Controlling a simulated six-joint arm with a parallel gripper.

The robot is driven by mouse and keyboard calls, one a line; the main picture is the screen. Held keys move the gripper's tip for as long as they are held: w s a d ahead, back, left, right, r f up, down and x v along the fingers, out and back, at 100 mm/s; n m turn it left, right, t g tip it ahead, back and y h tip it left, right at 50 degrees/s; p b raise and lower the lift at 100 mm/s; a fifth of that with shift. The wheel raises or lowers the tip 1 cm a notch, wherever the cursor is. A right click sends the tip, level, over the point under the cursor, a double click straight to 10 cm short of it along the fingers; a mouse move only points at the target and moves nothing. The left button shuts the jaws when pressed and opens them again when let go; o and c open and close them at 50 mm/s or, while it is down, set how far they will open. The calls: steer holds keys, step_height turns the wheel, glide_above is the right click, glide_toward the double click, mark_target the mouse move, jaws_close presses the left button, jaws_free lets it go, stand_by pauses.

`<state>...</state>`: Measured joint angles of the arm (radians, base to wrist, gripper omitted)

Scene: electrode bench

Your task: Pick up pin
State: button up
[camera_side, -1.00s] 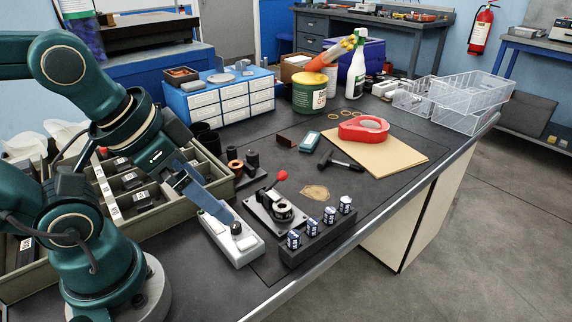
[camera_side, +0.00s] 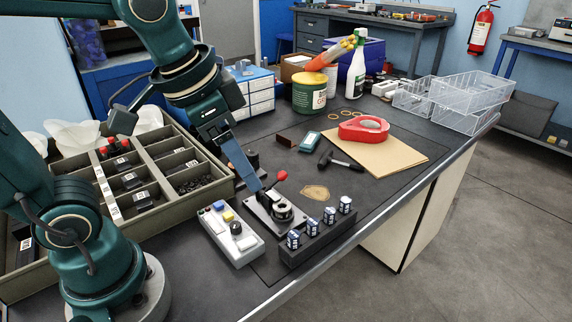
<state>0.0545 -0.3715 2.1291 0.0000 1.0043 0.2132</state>
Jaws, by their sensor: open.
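My gripper (camera_side: 262,190) points down at the black fixture (camera_side: 283,230) with the red-knobbed lever (camera_side: 281,176). Its long blue-grey fingers overlap the fixture's back left part in the side view. The fingers show nearly edge-on, and I see nothing held between them. The fixture has a round dark ring (camera_side: 282,211) on its plate. I cannot single out a pin; one at the fingertips would be too small or hidden. Several small cylinders with blue-and-white labels (camera_side: 328,215) stand in a dark block (camera_side: 318,241) in front of the fixture.
A white control box (camera_side: 236,248) with coloured buttons lies left of the fixture. A divided tray (camera_side: 222,176) fills the left. Bare mat lies around the tan patch (camera_side: 316,192).

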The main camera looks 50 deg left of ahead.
steer(key=w+d+f+m+g, duration=0.2)
steer(key=w+f, duration=0.1)
steer(key=w, duration=0.2)
steer(key=m+g, duration=0.1)
steer(key=g, duration=0.1)
glide_above(294, 234)
steer(key=f, duration=0.5)
steer(key=shift+w+a+f, duration=0.1)
steer(key=shift+w, duration=0.1)
steer(key=shift+s+f, duration=0.15)
steer(key=shift+f, duration=2.8)
jaws_close()
